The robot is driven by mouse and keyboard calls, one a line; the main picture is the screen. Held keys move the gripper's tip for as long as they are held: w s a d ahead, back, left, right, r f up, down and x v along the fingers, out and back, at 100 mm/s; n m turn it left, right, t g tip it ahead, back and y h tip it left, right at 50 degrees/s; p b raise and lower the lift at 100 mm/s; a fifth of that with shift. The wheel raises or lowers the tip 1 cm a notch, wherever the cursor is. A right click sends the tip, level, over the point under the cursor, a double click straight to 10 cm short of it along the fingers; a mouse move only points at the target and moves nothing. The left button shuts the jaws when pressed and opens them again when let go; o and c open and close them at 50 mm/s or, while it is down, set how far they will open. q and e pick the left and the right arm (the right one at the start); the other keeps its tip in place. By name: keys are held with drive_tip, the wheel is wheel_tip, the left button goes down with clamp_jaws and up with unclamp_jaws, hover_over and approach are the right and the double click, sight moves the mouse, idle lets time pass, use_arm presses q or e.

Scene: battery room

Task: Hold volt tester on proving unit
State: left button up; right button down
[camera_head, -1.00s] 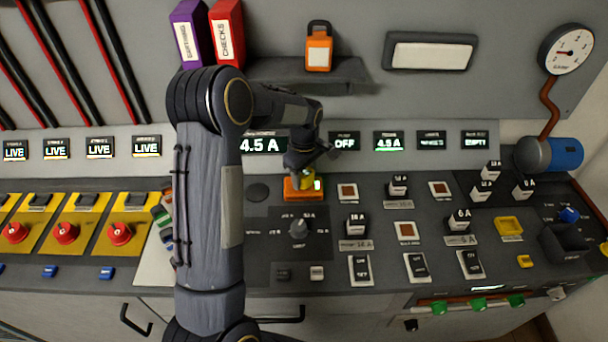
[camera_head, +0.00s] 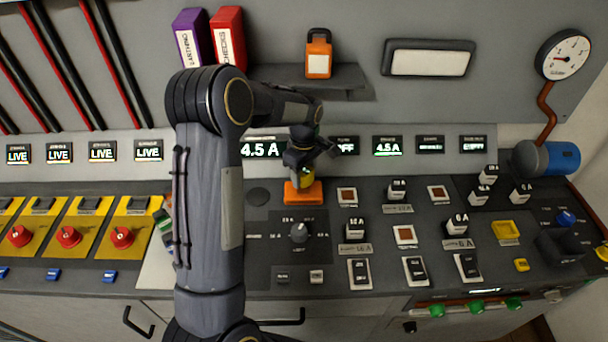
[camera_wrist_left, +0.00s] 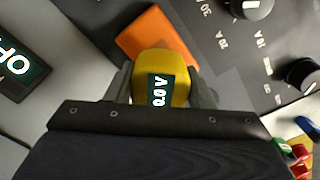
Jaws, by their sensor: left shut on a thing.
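The volt tester (camera_wrist_left: 172,75) is yellow with a dark display reading 0.0 V. In the left wrist view it sits between the fingers of my left gripper (camera_wrist_left: 165,88), which is shut on it. The orange proving unit (camera_wrist_left: 155,35) lies on the grey panel just beyond the tester. In the head view my left gripper (camera_head: 304,168) is over the orange proving unit (camera_head: 303,192), with a bit of the yellow tester (camera_head: 307,177) showing above it. I cannot tell whether the tester touches the unit. My right gripper is not in view.
A rotary knob (camera_head: 299,232) stands in front of the proving unit. Switches and fuse blocks (camera_head: 355,228) fill the panel to the right. Red stop buttons (camera_head: 68,237) are on the left. A shelf (camera_head: 352,82) holds an orange padlock (camera_head: 319,53).

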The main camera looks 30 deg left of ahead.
use_arm(q)
drive_tip(key=shift+r+p, duration=1.3)
drive_tip(key=shift+r, duration=0.95)
